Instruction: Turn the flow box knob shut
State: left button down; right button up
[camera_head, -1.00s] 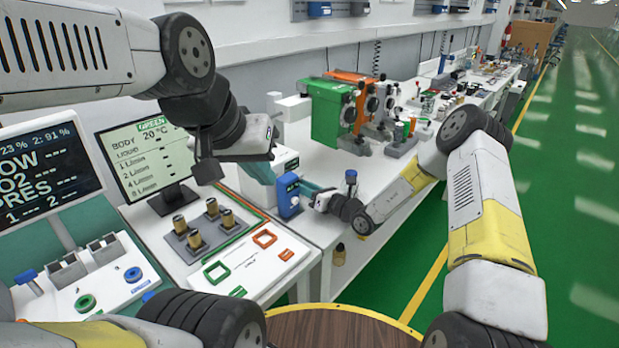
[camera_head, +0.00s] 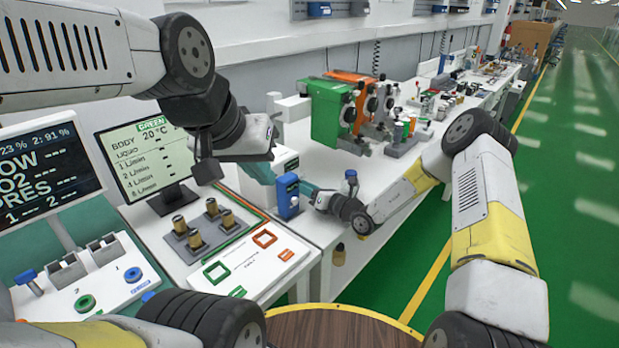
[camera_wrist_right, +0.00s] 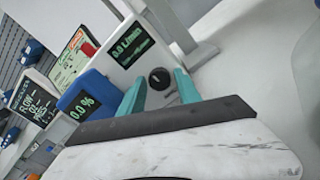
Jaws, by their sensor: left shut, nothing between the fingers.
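The flow box is white, with a green "0.0 l/min" display and a round black knob (camera_wrist_right: 160,78) on its face in the right wrist view (camera_wrist_right: 117,62). In the head view the white box (camera_head: 286,160) stands on the bench, partly hidden behind my left gripper and a blue unit. My right gripper (camera_wrist_right: 160,92) has its teal fingers spread, with the knob showing between and beyond them; contact cannot be told. In the head view its fingers (camera_head: 307,189) reach in from the right beside the blue unit. My left gripper (camera_head: 264,177) is shut and empty, pointing down in front of the box.
A blue unit (camera_head: 288,196), with a "0.0 %" display in the right wrist view (camera_wrist_right: 85,97), stands beside the flow box. A monitor (camera_head: 145,155) and several brass-coloured cylinders are at left. Green and orange units (camera_head: 330,110) stand behind on the bench.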

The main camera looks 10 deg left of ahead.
jog(key=v, duration=0.7)
jog(key=shift+s+d, duration=0.25)
jog(key=shift+d, duration=0.1)
jog(key=s+r+n+g+h, duration=0.2)
jog(key=s+r+n+g, duration=0.8)
jog(key=s+r+n, duration=0.7)
jog(key=s+d+r+n+t+h, duration=0.2)
jog(key=s+d+r+n+h, duration=0.1)
jog(key=d, duration=0.4)
jog(key=s+d+r+n+t+h, duration=0.2)
jog(key=s+d+r+n+h, duration=0.1)
jog(key=s+d+n, duration=0.3)
jog(key=s+d+r+n+t+h, duration=0.2)
jog(key=s+d+r+n+h, duration=0.1)
jog(key=d, duration=0.5)
jog(key=shift+s+r+n+h, duration=0.35)
jog(key=shift+s+n+h, duration=0.55)
jog(key=shift+n, duration=0.1)
jog(key=shift+d, duration=0.15)
